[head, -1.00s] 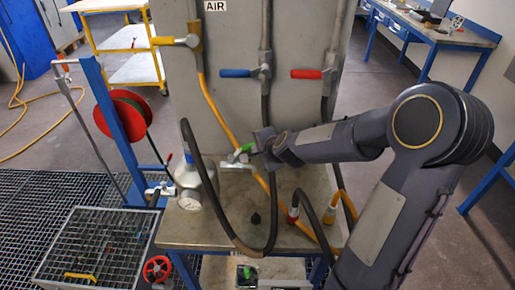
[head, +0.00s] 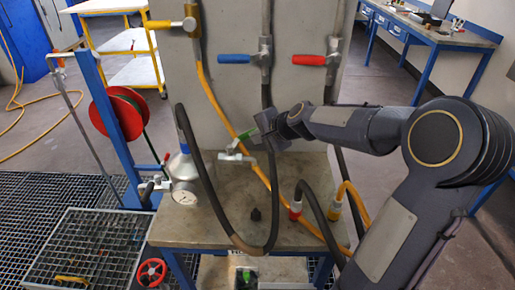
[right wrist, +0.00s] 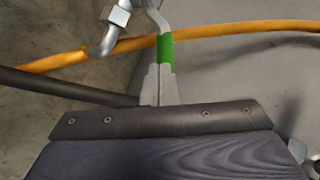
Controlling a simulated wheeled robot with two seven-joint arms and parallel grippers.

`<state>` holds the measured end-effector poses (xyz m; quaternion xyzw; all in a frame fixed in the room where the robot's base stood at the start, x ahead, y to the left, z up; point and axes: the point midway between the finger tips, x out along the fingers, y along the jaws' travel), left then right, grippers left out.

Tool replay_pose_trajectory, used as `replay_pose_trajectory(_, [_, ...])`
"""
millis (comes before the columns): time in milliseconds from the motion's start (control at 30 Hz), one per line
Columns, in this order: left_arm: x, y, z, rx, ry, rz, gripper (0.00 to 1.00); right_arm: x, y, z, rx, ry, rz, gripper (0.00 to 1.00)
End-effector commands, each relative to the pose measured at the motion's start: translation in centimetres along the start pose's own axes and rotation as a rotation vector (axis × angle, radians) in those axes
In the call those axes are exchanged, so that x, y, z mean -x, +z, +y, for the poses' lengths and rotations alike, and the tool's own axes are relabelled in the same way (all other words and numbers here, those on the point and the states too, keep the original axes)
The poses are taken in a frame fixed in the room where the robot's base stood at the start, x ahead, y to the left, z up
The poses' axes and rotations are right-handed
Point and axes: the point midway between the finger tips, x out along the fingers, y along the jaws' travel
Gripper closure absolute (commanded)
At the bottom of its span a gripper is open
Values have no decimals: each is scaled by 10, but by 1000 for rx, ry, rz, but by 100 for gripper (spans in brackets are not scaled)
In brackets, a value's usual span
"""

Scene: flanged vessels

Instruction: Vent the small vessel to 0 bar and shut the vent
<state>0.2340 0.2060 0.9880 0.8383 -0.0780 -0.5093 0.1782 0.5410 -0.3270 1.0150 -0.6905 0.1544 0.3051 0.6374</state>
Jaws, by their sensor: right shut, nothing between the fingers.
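The small vessel (head: 184,168) is a silver-grey bottle at the left of the bench, with a round white gauge (head: 184,195) on its front. The gauge's needle is too small to read. A small valve with a red-tipped lever (head: 166,158) sits beside it. A green-handled lever valve (head: 240,140) is right of the vessel, by the panel. My right gripper (head: 262,138) is at this green handle. In the right wrist view its fingers (right wrist: 160,88) are shut and empty, with their tips close against the green handle (right wrist: 165,50); contact is unclear. My left gripper is out of view.
A black hose (head: 210,205) loops over the bench top (head: 205,232), and a yellow hose (head: 222,110) runs past the green valve. Blue (head: 235,58) and red (head: 310,60) lever valves are on the panel above. Hose fittings stand at the bench's right.

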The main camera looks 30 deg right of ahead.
Motion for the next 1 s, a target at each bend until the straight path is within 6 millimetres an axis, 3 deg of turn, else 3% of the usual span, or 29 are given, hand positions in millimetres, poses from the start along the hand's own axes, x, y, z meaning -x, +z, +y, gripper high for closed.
replay_pose_trajectory(33, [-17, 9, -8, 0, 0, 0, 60, -9, -4, 6, 23, -4, -27, 100])
replay_pose_trajectory(100, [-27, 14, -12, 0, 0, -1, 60, -13, -6, 2, 63, -5, -79, 100])
replay_pose_trajectory(267, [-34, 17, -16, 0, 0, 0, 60, -19, -10, -9, 157, -1, -202, 100])
replay_pose_trajectory(800, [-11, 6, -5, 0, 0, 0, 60, -42, -9, -34, 427, 0, -548, 100])
replay_pose_trajectory(1000, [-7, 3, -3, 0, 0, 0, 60, -47, -7, -38, 428, 0, -547, 100])
